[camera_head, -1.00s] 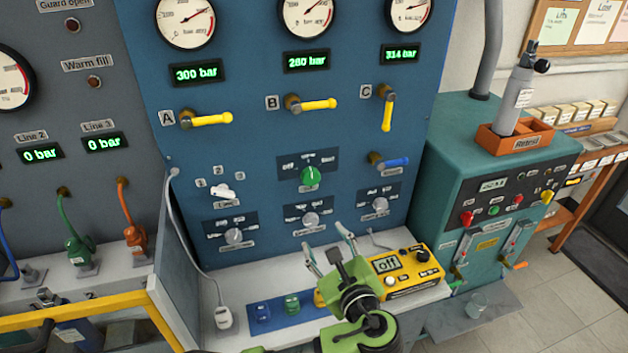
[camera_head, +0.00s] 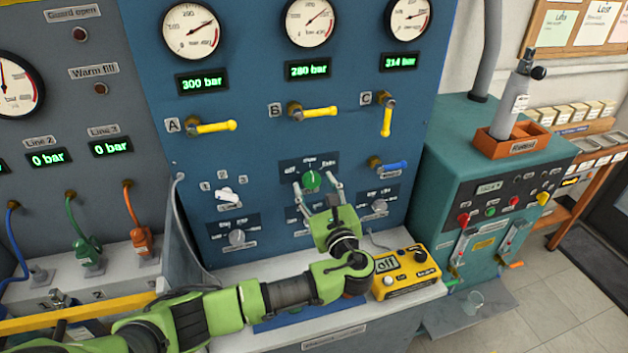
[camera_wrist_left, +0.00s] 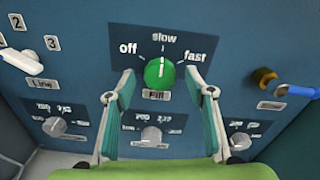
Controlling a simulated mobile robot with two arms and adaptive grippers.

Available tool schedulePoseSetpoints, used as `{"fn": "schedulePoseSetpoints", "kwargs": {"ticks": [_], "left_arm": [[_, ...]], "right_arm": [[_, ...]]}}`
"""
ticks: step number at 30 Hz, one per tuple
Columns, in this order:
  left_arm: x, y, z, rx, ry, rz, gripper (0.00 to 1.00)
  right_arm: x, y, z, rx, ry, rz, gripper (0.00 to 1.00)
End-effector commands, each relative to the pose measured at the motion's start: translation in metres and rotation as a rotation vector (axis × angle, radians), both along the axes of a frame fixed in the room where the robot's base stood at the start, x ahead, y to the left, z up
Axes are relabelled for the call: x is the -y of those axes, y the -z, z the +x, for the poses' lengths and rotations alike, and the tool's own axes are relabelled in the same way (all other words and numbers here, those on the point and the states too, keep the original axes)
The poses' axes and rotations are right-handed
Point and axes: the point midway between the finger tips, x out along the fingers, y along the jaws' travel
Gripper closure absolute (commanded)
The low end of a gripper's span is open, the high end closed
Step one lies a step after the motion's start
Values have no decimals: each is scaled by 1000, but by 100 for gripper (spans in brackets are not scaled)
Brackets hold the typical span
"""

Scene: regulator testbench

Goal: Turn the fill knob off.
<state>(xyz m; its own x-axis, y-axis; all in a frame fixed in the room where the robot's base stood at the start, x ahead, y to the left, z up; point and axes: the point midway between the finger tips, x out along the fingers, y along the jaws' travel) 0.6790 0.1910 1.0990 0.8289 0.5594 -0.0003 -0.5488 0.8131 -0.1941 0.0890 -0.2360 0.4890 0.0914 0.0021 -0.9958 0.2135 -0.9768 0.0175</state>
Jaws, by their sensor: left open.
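The green fill knob (camera_head: 312,180) is on the blue panel, in the middle below the 280 bar display. In the left wrist view the fill knob (camera_wrist_left: 159,74) sits under the labels off, slow and fast, with its white mark pointing up at slow. The Fill label is just below it. My left gripper (camera_head: 318,188) is open in front of the knob. In the left wrist view its two fingers (camera_wrist_left: 166,82) stand either side of the knob, apart from it. My right gripper is not in view.
A white line selector knob (camera_head: 226,195) is left of the fill knob. A blue lever (camera_head: 390,167) is to the right. Grey knobs (camera_head: 237,238) sit below on the panel. A yellow box (camera_head: 402,272) stands on the bench at the right.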

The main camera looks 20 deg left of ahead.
Motion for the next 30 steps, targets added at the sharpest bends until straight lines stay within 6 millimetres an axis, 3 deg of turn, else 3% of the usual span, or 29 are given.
{"fn": "schedulePoseSetpoints", "kwargs": {"ticks": [13, 18, 30], "left_arm": [[-8, 1, 10, 0, -1, 0, 51], [-8, 1, 10, -1, 0, -1, 89], [-7, 3, 10, 24, 0, -41, 89]], "right_arm": [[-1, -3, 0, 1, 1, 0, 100], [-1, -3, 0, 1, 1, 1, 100], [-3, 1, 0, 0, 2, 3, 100]]}}
